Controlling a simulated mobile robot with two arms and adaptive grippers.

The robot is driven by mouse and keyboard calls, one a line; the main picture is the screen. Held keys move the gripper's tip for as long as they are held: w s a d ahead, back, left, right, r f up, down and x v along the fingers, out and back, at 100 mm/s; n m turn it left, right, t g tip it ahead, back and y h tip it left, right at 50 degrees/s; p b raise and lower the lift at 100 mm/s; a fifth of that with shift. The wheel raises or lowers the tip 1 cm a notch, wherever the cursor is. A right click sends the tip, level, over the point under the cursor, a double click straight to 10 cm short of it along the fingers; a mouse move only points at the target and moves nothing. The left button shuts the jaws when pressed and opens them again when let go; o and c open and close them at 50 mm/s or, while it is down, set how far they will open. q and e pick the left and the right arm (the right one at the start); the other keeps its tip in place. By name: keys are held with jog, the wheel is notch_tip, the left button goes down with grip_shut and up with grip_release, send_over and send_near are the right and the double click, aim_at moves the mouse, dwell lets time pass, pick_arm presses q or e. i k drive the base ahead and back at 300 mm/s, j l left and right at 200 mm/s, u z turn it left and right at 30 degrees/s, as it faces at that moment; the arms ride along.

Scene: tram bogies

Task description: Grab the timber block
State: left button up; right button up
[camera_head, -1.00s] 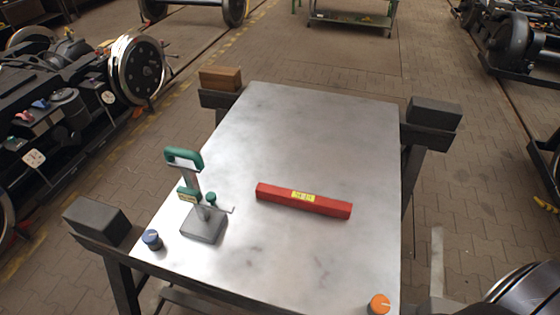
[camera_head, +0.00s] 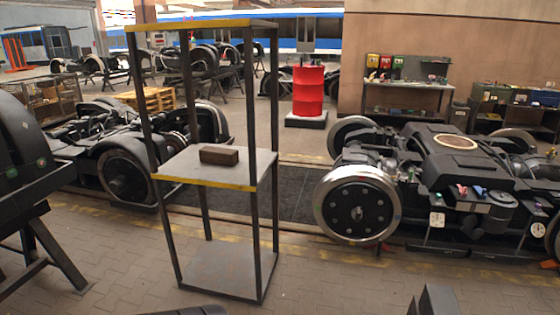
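A brown block (camera_head: 219,155), which looks like the timber block, lies on the middle shelf of a tall open rack (camera_head: 205,184) left of centre. It lies flat near the middle of that shelf, with nothing on it. Its top and near side show. Neither of my grippers can be made out in this view. Dark shapes cut off at the bottom edge are too partial to identify.
The rack has thin dark posts and yellow-edged shelves. Bogies stand behind it at left (camera_head: 120,165) and at right (camera_head: 440,180). A red drum (camera_head: 308,91) and a workbench (camera_head: 408,87) stand farther back. The paved floor in front is mostly free.

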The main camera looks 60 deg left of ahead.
aim_at(215, 155)
jog(key=u, duration=2.45)
